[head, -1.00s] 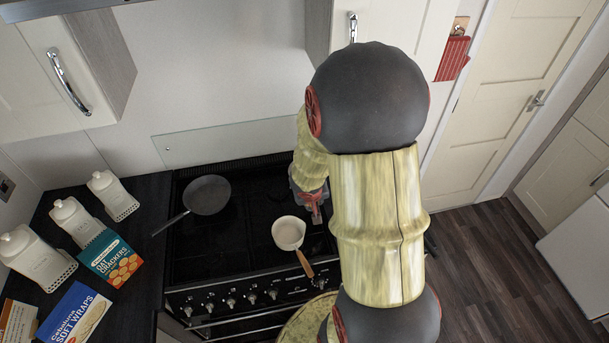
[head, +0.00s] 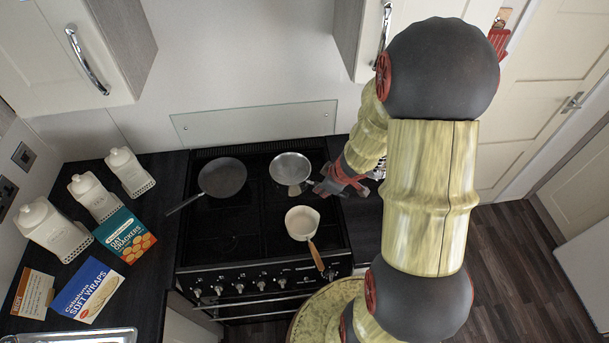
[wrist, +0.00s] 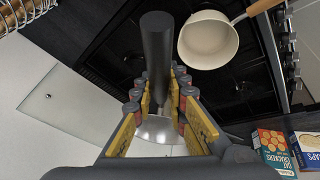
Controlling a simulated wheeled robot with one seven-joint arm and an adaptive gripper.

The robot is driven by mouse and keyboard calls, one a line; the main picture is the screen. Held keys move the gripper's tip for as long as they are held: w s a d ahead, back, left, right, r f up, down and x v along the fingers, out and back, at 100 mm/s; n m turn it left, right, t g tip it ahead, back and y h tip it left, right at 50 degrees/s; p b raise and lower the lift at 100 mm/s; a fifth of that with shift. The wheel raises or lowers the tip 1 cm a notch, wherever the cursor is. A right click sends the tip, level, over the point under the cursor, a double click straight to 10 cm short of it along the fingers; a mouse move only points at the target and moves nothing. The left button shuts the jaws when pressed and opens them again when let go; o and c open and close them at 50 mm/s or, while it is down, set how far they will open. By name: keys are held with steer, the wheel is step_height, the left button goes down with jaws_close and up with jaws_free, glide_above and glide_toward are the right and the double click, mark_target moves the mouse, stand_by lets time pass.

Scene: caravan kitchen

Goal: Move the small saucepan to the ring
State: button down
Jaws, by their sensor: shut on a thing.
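A small silver saucepan (head: 290,167) is over the back right of the black hob (head: 235,245). Its dark handle (wrist: 157,50) runs between my fingers in the wrist view, with part of the pale metal bowl (wrist: 160,132) beyond them. My gripper (head: 322,187) is shut on this handle, at the right of the bowl in the head view. Whether the bowl rests on the hob or hangs just above it, I cannot tell. Any ring beneath it is hidden.
A cream pan (head: 301,222) with a wooden handle stands front right, close to the silver saucepan. A dark frying pan (head: 222,177) is back left. The front left hob is bare. Canisters (head: 95,197) and food boxes (head: 124,236) stand on the left counter.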

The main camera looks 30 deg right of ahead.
steer(key=w+d+f+b, duration=0.4)
steer(key=w+d+f, duration=0.4)
steer(key=w+f, duration=0.3)
steer(key=shift+w+f, duration=0.15)
steer(key=shift+f, duration=0.7)
steer(key=shift+a+f, duration=0.1)
steer(key=shift+f, duration=0.15)
steer(key=shift+f+b, duration=0.3)
steer(key=shift+f, duration=0.05)
steer(key=c, duration=1.8)
jaws_free()
steer(key=shift+o, duration=0.2)
steer(key=shift+r, duration=0.1)
